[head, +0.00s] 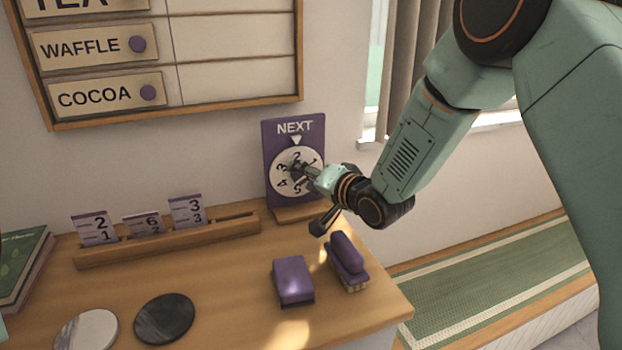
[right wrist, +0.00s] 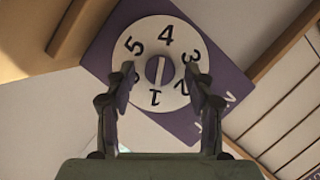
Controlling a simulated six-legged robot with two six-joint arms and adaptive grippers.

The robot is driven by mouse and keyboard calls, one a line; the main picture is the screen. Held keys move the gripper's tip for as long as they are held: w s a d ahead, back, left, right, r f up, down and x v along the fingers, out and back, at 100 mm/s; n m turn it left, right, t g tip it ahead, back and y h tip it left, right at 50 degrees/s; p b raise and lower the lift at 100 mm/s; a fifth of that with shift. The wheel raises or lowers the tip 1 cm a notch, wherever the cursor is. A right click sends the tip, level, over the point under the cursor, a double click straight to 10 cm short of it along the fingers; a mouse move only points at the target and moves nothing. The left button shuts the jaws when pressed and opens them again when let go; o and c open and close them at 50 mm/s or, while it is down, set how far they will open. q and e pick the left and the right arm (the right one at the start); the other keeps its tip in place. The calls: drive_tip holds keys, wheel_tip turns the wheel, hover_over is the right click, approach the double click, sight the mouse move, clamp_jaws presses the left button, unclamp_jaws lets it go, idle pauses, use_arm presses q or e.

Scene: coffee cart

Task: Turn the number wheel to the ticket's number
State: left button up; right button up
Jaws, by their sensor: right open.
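The number wheel (head: 287,184) is a white dial on an upright purple board (head: 284,138) marked NEXT, with a white pointer above it. In the head view the 2 is near the pointer. The wheel also shows in the right wrist view (right wrist: 148,36), with a knob (right wrist: 155,70) at its centre. My right gripper (head: 306,171) is at the wheel. In the right wrist view (right wrist: 159,75) its open fingers are on either side of the knob, and I cannot tell whether they touch it. Tickets (head: 95,229) stand in a wooden rack (head: 170,243). My left gripper is not in view.
A purple block (head: 292,279) and a purple-backed brush (head: 346,258) lie on the counter below my right gripper. A dark round coaster (head: 164,318) and a pale one (head: 87,331) lie at front left. Books (head: 24,262) are at the left edge. A menu board (head: 180,113) hangs above.

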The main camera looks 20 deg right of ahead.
drive_tip(key=v, duration=1.2)
idle(0.3)
